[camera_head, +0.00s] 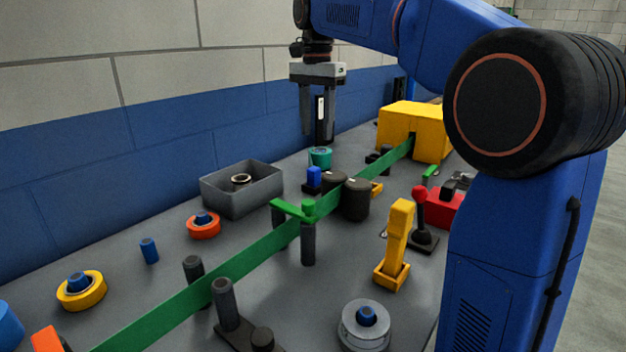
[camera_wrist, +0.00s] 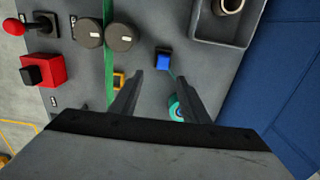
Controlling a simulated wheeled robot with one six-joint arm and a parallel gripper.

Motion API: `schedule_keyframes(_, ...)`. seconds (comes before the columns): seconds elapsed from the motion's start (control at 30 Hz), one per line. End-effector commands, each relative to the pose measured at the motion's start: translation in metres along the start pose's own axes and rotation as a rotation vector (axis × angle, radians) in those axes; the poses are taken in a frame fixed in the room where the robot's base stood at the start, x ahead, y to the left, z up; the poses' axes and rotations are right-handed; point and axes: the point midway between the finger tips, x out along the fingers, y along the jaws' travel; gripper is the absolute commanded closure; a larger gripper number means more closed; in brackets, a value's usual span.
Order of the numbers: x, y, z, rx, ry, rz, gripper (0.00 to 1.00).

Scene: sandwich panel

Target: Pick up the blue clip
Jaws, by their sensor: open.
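The small blue block that looks like the blue clip (camera_head: 314,176) sits on a dark base on the grey panel, next to a teal roll (camera_head: 320,157). In the wrist view the blue clip (camera_wrist: 163,62) shows just beyond and between the fingertips. My gripper (camera_head: 315,138) is open and empty, pointing down above the panel near the teal roll. In the wrist view my gripper (camera_wrist: 160,76) has its two dark fingers apart, with the teal roll (camera_wrist: 176,108) partly hidden behind the right finger.
Two dark round knobs (camera_head: 345,190) and a green belt (camera_head: 255,260) lie close to the clip. A grey open bin (camera_head: 240,190) holds a ring. A yellow box (camera_head: 412,130) stands behind. A red-knobbed lever (camera_head: 420,215) and a yellow handle (camera_head: 398,235) rise at the right.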

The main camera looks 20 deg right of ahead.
Motion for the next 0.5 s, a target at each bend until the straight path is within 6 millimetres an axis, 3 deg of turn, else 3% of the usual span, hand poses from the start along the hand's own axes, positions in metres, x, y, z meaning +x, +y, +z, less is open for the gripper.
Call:
schedule_keyframes(0.3, 0.054, 0.0, 0.0, 0.0, 0.0, 0.0, 0.58)
schedule_keyframes(0.5, 0.071, 0.0, 0.0, 0.0, 0.0, 0.0, 0.58)
